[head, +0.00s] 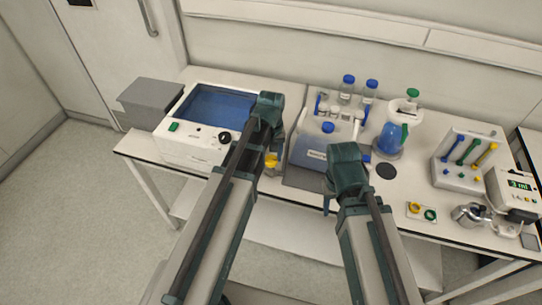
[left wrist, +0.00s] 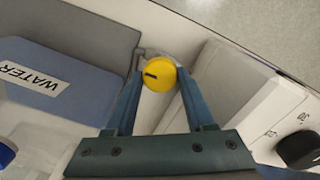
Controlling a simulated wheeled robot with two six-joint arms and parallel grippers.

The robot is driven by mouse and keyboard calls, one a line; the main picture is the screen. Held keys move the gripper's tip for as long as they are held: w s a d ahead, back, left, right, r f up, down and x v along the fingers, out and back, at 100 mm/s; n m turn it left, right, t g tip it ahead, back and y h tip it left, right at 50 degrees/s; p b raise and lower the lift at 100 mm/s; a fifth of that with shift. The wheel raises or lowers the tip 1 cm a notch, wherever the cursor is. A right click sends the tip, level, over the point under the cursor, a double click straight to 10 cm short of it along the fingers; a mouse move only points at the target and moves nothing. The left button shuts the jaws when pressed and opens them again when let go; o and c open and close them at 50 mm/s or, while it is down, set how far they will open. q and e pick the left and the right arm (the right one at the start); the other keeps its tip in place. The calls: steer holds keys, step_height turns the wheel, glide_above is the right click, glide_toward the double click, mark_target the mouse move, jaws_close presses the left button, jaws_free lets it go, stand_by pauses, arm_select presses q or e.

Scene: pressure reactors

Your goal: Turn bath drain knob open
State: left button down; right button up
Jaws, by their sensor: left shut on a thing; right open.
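The bath drain knob (left wrist: 159,74) is a round yellow knob with a dark slot mark, seen in the left wrist view between my fingertips. It also shows in the head view as a yellow part (head: 271,160) at the right front of the white water bath (head: 185,150). My left gripper (left wrist: 157,80) is shut on the knob, one finger on each side. In the left wrist view the dark mark lies close to horizontal, slightly tilted. My right gripper (head: 330,200) is open and empty in front of the blue-grey unit; its fingers are partly hidden in the head view.
A blue-grey box labelled WATER (left wrist: 40,75) stands close beside my left gripper. The bath's black dial (left wrist: 300,150) is on the other side. A flask (head: 390,138), bottles (head: 348,85), a valve rack (head: 462,160) and a metal vessel (head: 470,214) stand further right.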

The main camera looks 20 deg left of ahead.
mark_target(272, 160)
arm_select(q)
steer(key=shift+c, duration=1.3)
jaws_free()
steer(key=shift+r, duration=0.1)
step_height(272, 160, up, 14)
steer(key=p, duration=1.3)
steer(key=shift+f+p, duration=0.2)
steer(key=shift+p, duration=0.2)
steer(key=s+d+f+m+y+b, duration=0.1)
steer(key=s+d+f+m+b, duration=0.1)
steer(key=s+d+m, duration=0.7)
steer(key=s+d+b, duration=0.1)
steer(key=s, duration=0.3)
steer(key=shift+s+d+f, duration=0.25)
steer(key=shift+s+f, duration=0.1)
steer(key=shift+f, duration=0.05)
